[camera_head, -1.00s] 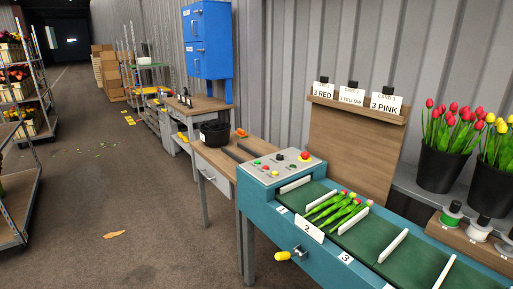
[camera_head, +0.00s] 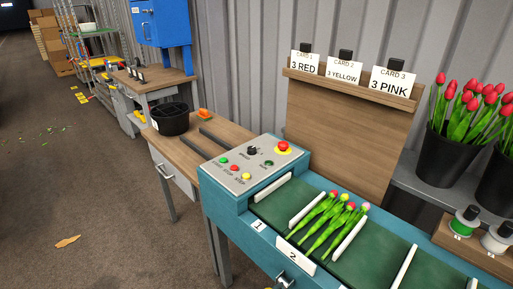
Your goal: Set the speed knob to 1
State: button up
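The speed knob is a black dial (camera_head: 252,150) on the grey control panel (camera_head: 232,178), at the near-left end of the teal conveyor machine. Its pointer setting is too small to read. On the same panel are a red emergency button (camera_head: 283,147) on a yellow base, a small dark green-ringed control (camera_head: 268,163), and a row of green, red and yellow buttons (camera_head: 234,168). My gripper is not in view.
Tulips (camera_head: 333,222) lie in slot 2 of the green belt, between white dividers. A wooden table (camera_head: 225,133) with a black bucket (camera_head: 170,119) adjoins the machine. Cards (camera_head: 343,70) stand on the board behind. Floor at left is mostly clear.

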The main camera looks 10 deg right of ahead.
aim_at(252, 149)
jog(key=i+j, duration=0.15)
jog(key=j, duration=0.15)
jog(key=i+j+z, duration=0.1)
jog(key=j, duration=0.25)
jog(key=i+j, duration=0.4)
jog(key=j, duration=0.25)
jog(key=i+j+z, duration=0.1)
jog(key=j, duration=0.25)
jog(key=i+j, duration=0.2)
jog(key=j+z, duration=0.05)
jog(key=j, duration=0.05)
